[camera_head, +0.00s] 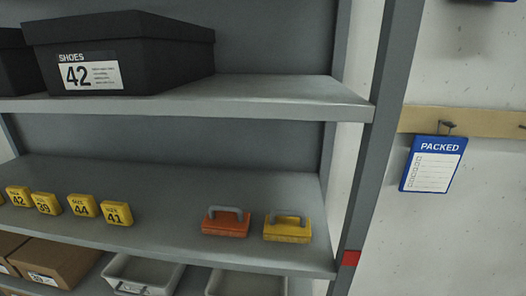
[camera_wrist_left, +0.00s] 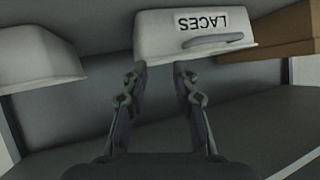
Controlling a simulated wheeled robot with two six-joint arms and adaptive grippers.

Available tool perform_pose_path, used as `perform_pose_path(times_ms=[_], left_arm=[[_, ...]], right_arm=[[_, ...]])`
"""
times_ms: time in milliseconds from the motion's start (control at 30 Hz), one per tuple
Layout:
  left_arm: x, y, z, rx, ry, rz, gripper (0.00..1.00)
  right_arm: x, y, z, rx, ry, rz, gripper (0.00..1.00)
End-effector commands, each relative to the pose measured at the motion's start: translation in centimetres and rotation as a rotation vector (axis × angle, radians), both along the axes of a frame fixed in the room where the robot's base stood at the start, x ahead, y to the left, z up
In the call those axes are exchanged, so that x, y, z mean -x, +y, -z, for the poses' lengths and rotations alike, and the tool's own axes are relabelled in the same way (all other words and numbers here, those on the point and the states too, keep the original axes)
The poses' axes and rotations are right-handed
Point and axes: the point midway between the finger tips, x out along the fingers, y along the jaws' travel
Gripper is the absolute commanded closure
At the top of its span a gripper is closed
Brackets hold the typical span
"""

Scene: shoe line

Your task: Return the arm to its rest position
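My left gripper (camera_wrist_left: 160,70) shows in the left wrist view with its two fingers apart and nothing between them. Its fingertips point toward a white bin marked LACES (camera_wrist_left: 190,38), which has a grey handle. I cannot tell whether the fingertips touch the bin. Neither arm nor gripper shows in the head view, and my right gripper is in no frame.
In the head view, a black shoe box (camera_head: 125,52) stands on the upper shelf (camera_head: 290,95). A PACKED card (camera_head: 433,164) hangs at right.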

Motion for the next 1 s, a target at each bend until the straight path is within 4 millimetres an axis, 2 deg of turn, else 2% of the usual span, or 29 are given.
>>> perform_pose_path(times_ms=[100,233,500,567,800,867,1000], left_arm=[[3.2,-1.5,0.8,0.012,0.192,-0.06,0.72],[6.5,-3.5,1.4,0.034,0.38,-0.047,0.72],[12.8,-8.7,1.0,0.104,0.694,0.112,0.72],[13.7,-9.5,1.3,0.113,0.741,0.149,0.72],[12.4,-8.4,8.6,0.114,0.771,0.131,0.72],[12.3,-8.2,10.6,0.116,0.778,0.127,0.72],[12.9,-7.5,15.9,0.121,0.802,0.119,0.72]], right_arm=[[0.0,0.0,0.0,0.0,0.0,0.0,0.0],[0.0,0.0,0.0,0.0,0.0,0.0,0.0],[0.0,0.0,0.0,0.0,0.0,0.0,0.0],[0.0,0.0,-0.1,0.0,0.0,0.0,0.0],[0.1,-0.2,-1.1,0.002,0.001,-0.001,0.0],[0.1,-0.1,-1.4,0.002,0.001,-0.001,0.0],[0.0,-0.2,-2.1,0.002,0.001,-0.001,0.0]])
